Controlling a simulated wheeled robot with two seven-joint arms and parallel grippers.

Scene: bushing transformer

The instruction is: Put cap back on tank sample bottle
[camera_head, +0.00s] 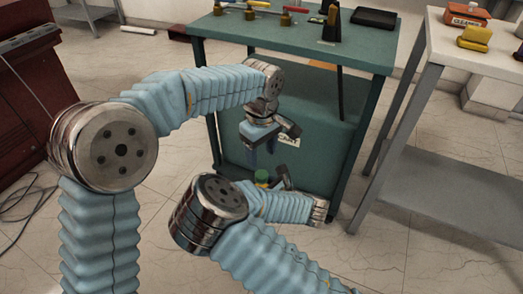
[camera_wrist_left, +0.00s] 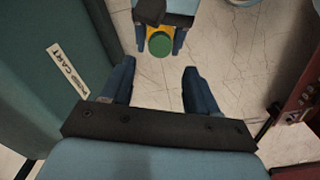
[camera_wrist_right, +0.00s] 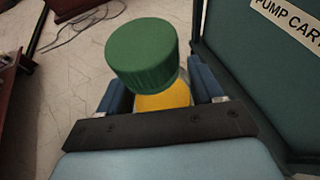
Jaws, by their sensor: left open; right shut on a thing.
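The sample bottle (camera_wrist_right: 165,98) holds yellow liquid and is clasped between the fingers of my right gripper (camera_wrist_right: 162,90). The green cap (camera_wrist_right: 142,52) sits on top of the bottle, covering its mouth; whether it is fully screwed down I cannot tell. In the head view the cap (camera_head: 262,174) shows just below my left gripper (camera_head: 262,148). My left gripper is open and empty, pointing down above the bottle. In the left wrist view the cap (camera_wrist_left: 160,44) lies ahead of the open left fingers (camera_wrist_left: 158,75), apart from them.
The green pump cart (camera_head: 225,60) stands close behind both grippers, with fittings and a black tray (camera_head: 373,18) on top. A dark red cabinet (camera_head: 25,95) is at the left.

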